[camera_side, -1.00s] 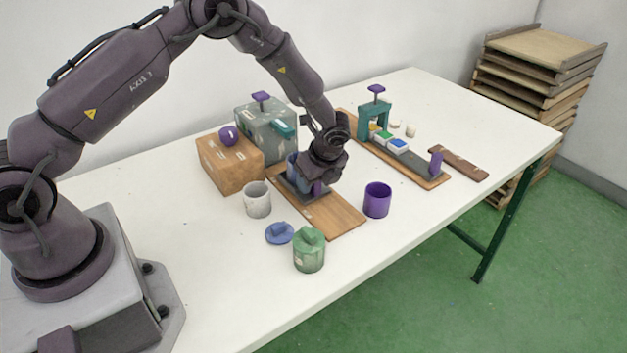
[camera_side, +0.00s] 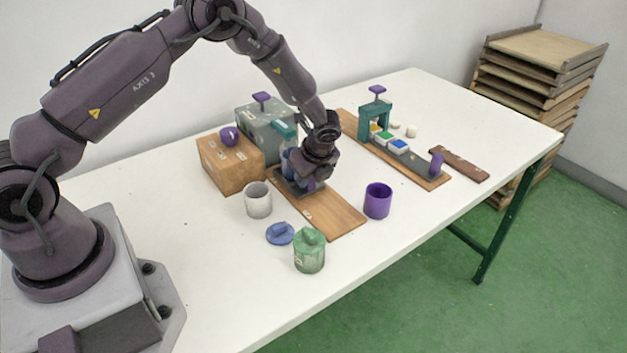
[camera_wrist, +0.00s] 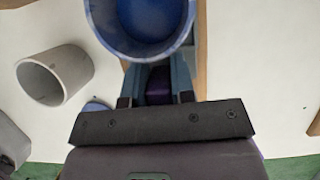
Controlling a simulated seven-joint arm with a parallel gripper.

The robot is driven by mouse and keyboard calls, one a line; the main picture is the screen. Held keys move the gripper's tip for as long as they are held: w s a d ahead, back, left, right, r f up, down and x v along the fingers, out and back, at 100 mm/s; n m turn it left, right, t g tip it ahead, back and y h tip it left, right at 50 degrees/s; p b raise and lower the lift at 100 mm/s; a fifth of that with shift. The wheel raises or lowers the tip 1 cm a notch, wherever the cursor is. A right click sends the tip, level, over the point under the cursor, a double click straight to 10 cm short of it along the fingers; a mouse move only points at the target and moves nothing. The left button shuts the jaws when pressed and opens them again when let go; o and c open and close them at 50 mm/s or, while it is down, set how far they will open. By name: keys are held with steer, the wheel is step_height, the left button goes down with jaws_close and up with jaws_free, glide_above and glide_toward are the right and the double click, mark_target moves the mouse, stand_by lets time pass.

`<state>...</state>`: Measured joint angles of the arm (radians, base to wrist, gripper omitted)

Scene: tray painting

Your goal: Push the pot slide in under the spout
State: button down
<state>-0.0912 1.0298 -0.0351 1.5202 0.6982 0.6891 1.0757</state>
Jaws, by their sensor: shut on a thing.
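The pot slide (camera_side: 284,186) is a dark plate on a wooden board (camera_side: 333,214), at the board's back end by the grey box. A blue pot (camera_side: 287,158) stands on it, partly hidden by my gripper. In the wrist view the pot (camera_wrist: 140,45) shows from above with a blue inside. The teal spout (camera_side: 284,130) juts from the grey box (camera_side: 262,125) above the pot. From the side I cannot tell whether the pot is centred under it. My gripper (camera_side: 310,184) is shut on the slide's purple handle (camera_wrist: 158,88), on the pot's near side.
A wooden box with a purple knob (camera_side: 230,160) stands left of the slide. A white cup (camera_side: 258,200), blue lid (camera_side: 280,233), green lidded jar (camera_side: 309,252) and purple cup (camera_side: 377,202) stand around the board. A second board with a teal arch (camera_side: 375,121) lies behind right.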

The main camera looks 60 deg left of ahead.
steer(key=shift+a, duration=1.2)
steer(key=c, duration=1)
jaws_free()
steer(key=shift+o, duration=0.2)
steer(key=shift+d+r, duration=0.1)
steer(key=shift+r, duration=0.05)
steer(key=shift+d+r, duration=0.15)
steer(key=shift+r, duration=0.2)
steer(key=v, duration=1.2)
